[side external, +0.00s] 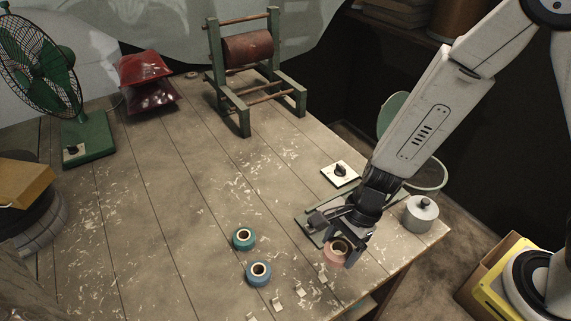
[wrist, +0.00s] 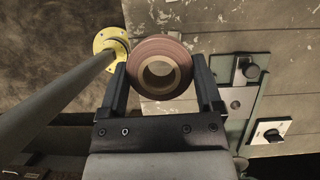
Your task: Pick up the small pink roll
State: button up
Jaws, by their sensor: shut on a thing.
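The small pink roll (side external: 334,254) is a ring of tape with a pale core, near the front right edge of the wooden table. It also shows in the wrist view (wrist: 160,44), held between the two fingers. My gripper (side external: 341,251) is shut on it, one finger on each side, and it also shows in the wrist view (wrist: 160,85). The fingers hide part of the roll in the side view. I cannot tell whether the roll touches the table.
A teal roll (side external: 243,239) and a blue roll (side external: 258,273) lie left of my gripper. Small metal clips (side external: 299,290) lie in front. A flat green plate (side external: 312,227), a dial switch (side external: 340,173) and a lidded grey pot (side external: 420,212) are close by. The table's left middle is mostly clear.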

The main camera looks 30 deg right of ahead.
jog(key=shift+s+d+r, duration=0.3)
jog(key=shift+s, duration=0.3)
dwell(0.3)
jog(key=w+d+f+m, duration=0.1)
jog(key=w+d+m, duration=0.1)
jog(key=w+d, duration=0.2)
jog(key=w+d+f+m+t, duration=0.1)
jog(key=w+d+f+m, duration=0.1)
jog(key=w+d, duration=0.2)
jog(key=w+d+f+m+t, duration=0.1)
jog(key=w+d+m, duration=0.1)
jog(key=w+d, duration=0.3)
jog(key=shift+w+f+h, duration=0.15)
jog(key=shift+w+f, duration=0.05)
jog(key=shift+w, duration=0.4)
jog(key=shift+w+f+h, duration=0.15)
jog(key=shift+w, duration=0.4)
jog(key=shift+f, duration=0.15)
jog(key=shift+f, duration=1.7)
jog(key=shift+r, duration=0.1)
